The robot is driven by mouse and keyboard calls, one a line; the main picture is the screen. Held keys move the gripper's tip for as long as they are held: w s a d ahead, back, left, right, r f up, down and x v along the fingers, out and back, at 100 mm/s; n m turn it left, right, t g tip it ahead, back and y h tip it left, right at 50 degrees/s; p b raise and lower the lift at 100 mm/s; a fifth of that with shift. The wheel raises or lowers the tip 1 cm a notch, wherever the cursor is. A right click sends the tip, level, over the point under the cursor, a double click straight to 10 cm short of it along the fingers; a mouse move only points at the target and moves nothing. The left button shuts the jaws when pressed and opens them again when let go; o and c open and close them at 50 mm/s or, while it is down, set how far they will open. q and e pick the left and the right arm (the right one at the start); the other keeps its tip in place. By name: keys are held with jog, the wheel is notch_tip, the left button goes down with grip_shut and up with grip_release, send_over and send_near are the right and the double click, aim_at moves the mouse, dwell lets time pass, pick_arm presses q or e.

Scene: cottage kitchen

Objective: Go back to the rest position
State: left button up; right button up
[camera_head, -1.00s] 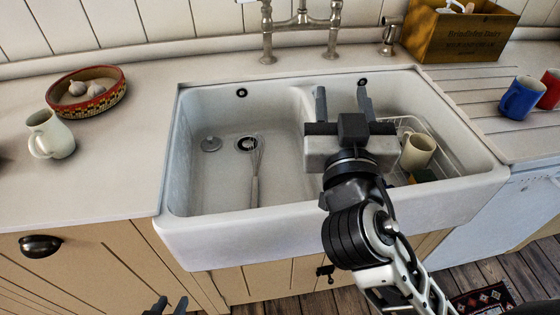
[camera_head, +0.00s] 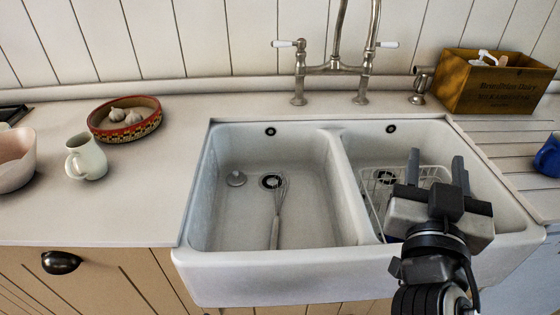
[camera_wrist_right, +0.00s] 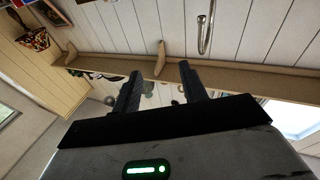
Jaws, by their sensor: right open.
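My right gripper (camera_head: 437,168) is open, its two dark fingers apart with nothing between them. In the head view it appears in front of the right basin of the white double sink (camera_head: 215,262). In the right wrist view its open fingers (camera_wrist_right: 160,82) point at a wooden shelf and a panelled wall. My left gripper is in neither view now.
A whisk (camera_head: 276,222) lies in the left basin. A wire rack (camera_head: 372,200) in the right basin is partly hidden by my right gripper. A jug (camera_head: 88,160), garlic bowl (camera_head: 104,132) and pink bowl (camera_head: 14,172) stand left; a wooden crate (camera_head: 480,92) and blue mug (camera_head: 548,157) right.

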jog(key=s+d+f+n+g+y, duration=0.1)
jog(key=s+d+f+g, duration=0.2)
jog(key=f, duration=0.5)
jog(key=s+d+f+n+g+y, duration=0.1)
jog(key=s+f+g, duration=0.1)
jog(key=f+g, duration=0.55)
jog(key=s+a+f+n+g+y, duration=0.2)
jog(key=s+f+g+y, duration=0.25)
jog(key=s+f, duration=0.6)
jog(key=w+a+f+t+y, duration=0.1)
jog(key=w+a+f+t, duration=0.1)
jog(key=f+t, duration=0.1)
jog(key=w+a+f+n+t+y, duration=0.1)
jog(key=w+a+f+t, duration=0.1)
jog(key=f, duration=0.3)
jog(key=shift+w+a+f+t, duration=0.25)
jog(key=shift+w+a+t, duration=0.15)
jog(key=shift+a+t, duration=0.35)
jog(key=shift+a, duration=0.1)
jog(key=shift+c, duration=0.7)
